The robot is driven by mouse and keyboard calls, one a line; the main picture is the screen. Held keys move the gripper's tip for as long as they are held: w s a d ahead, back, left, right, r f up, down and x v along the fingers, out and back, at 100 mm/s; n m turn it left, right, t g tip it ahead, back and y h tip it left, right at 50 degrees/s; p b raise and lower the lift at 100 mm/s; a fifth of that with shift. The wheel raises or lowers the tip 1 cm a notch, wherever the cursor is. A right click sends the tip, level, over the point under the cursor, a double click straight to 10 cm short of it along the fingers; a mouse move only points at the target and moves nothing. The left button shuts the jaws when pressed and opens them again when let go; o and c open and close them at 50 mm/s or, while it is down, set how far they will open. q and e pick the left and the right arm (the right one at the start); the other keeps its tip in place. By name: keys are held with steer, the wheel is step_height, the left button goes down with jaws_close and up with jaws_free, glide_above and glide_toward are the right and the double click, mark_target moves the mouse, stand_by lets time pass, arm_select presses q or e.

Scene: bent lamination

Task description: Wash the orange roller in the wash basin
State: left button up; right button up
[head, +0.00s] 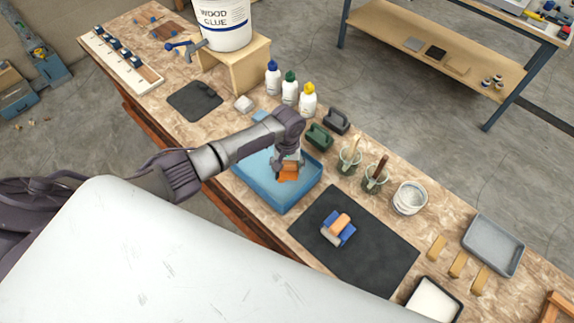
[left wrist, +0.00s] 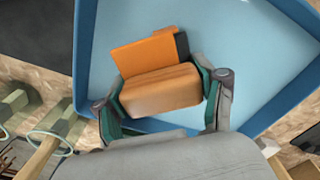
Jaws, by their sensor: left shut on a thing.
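The blue wash basin (head: 282,205) stands on the workbench, with pale blue water inside. My left gripper (head: 287,165) reaches down into the basin from above. It is shut on the orange roller (head: 288,174), which is in or just over the water; I cannot tell how deep. In the left wrist view the orange roller (left wrist: 160,88) sits between the two fingers of my left gripper (left wrist: 160,92), inside the walls of the basin (left wrist: 85,50). My right gripper is not in view.
A grey tray (head: 493,245) is far right.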

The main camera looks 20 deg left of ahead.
arm_select(q)
steer(key=shift+w+a+r, duration=0.15)
steer(key=shift+a+r, duration=0.3)
steer(key=shift+r, duration=0.6)
steer(key=shift+w+a+r, duration=0.2)
steer(key=shift+a+r, duration=0.3)
steer(key=shift+r, duration=0.5)
steer(key=shift+w+a+r, duration=0.15)
steer(key=shift+a+r, duration=0.3)
steer(key=shift+r, duration=0.6)
steer(key=shift+r, duration=2.55)
